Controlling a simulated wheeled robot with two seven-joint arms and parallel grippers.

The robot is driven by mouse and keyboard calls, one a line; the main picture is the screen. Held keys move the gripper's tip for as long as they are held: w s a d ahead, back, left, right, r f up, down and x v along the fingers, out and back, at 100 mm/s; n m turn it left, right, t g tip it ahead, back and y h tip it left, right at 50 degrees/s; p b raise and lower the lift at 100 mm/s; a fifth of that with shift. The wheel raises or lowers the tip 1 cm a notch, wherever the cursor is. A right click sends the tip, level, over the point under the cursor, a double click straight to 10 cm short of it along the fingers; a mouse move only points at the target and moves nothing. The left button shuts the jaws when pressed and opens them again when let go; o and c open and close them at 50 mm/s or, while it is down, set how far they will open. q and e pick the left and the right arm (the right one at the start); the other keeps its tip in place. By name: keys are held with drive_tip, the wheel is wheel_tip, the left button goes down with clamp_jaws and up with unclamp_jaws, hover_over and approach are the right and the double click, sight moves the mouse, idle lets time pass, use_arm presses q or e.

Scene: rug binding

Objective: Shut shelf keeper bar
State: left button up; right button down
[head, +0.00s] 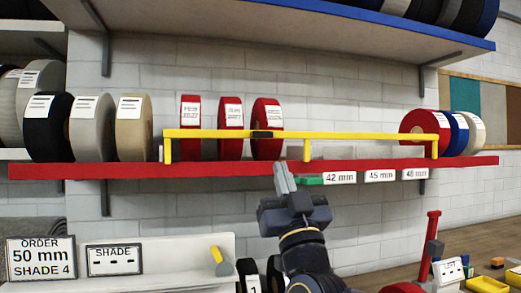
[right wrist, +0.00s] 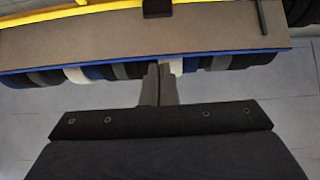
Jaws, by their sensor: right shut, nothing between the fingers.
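The yellow keeper bar (head: 350,135) runs nearly level along the red-edged middle shelf (head: 130,168), in front of three red rolls (head: 231,115). It has yellow uprights (head: 307,150) along it and a black grip (head: 262,134) over the third red roll. The bar also shows along the top of the right wrist view (right wrist: 48,13), with its black grip (right wrist: 157,8). I cannot tell whether the bar is latched. My right gripper (head: 284,178) is shut and empty, pointing up just below the bar, at the shelf's front edge. My left gripper is not in view.
The upper shelf's blue edge (right wrist: 215,53) crosses the right wrist view. Dark and beige rolls (head: 135,125) stand left of the bar; red, blue and white rolls (head: 462,133) stand at its right end. Size labels (head: 340,178) and a green piece (head: 309,181) sit on the shelf edge.

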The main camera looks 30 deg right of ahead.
drive_tip(key=w+d+r+p, duration=0.2)
drive_tip(key=w+r, duration=0.4)
drive_tip(key=w, duration=0.3)
drive_tip(key=shift+d+p, duration=0.15)
drive_tip(key=shift+p, duration=0.6)
drive_tip(key=shift+w+r, duration=0.1)
drive_tip(key=shift+w+d+r+g+p, duration=0.1)
drive_tip(key=shift+w+r+g+p, duration=0.2)
drive_tip(key=shift+g+p, duration=0.25)
drive_tip(key=shift+f, duration=0.1)
